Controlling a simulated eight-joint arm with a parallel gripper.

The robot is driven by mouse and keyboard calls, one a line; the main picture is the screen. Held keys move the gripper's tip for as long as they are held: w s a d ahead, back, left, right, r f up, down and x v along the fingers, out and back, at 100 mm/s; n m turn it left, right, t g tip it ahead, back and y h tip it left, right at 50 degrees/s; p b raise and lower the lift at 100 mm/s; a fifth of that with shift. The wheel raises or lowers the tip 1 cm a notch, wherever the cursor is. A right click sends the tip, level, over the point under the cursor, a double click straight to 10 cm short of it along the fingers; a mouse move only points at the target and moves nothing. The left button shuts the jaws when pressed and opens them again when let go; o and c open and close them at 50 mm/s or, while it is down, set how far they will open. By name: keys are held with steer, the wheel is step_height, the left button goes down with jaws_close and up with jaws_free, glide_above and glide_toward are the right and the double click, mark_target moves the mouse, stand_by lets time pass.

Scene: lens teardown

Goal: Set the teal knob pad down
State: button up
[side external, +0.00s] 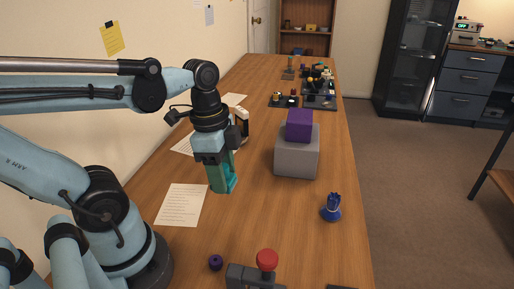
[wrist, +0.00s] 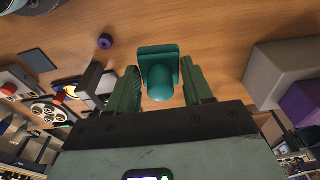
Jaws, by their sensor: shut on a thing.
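My gripper (side external: 222,178) points down over the wooden table, left of the grey block. In the wrist view its two green fingers (wrist: 160,72) stand on either side of the teal knob pad (wrist: 158,52), a square plate with a rounded knob facing the camera. The fingers are shut on the pad's knob end. In the side view the teal pad (side external: 231,182) shows only partly at the fingertips, mostly hidden by the green fingers. I cannot tell whether its underside touches the table or is slightly above it.
A grey block (side external: 297,160) with a purple cube (side external: 299,125) on top stands right of my gripper. A blue knobbed piece (side external: 331,208), a purple ring (side external: 215,262) and a red-topped fixture (side external: 266,262) are nearer. A paper sheet (side external: 182,205) lies left. Bare table lies between.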

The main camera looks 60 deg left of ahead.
steer(key=w+d+m, duration=0.4)
steer(key=w+d, duration=0.1)
steer(key=d, duration=0.3)
steer(key=shift+w+d, duration=0.15)
steer(key=shift+w, duration=0.25)
steer(key=d+m, duration=0.1)
steer(key=d, duration=0.1)
steer(key=w+d+f+m, duration=0.1)
steer(key=d, duration=0.2)
steer(key=w+d+m, duration=0.1)
steer(key=d, duration=0.2)
steer(key=shift+w+d+f+m+g, duration=0.1)
steer(key=shift+f+m+g, duration=0.2)
steer(key=shift+f+g, duration=0.1)
glide_toward(304, 262)
steer(key=shift+d+f, duration=0.2)
steer(key=shift+f, duration=2.7)
steer(key=shift+f, duration=0.1)
steer(key=o, duration=1)
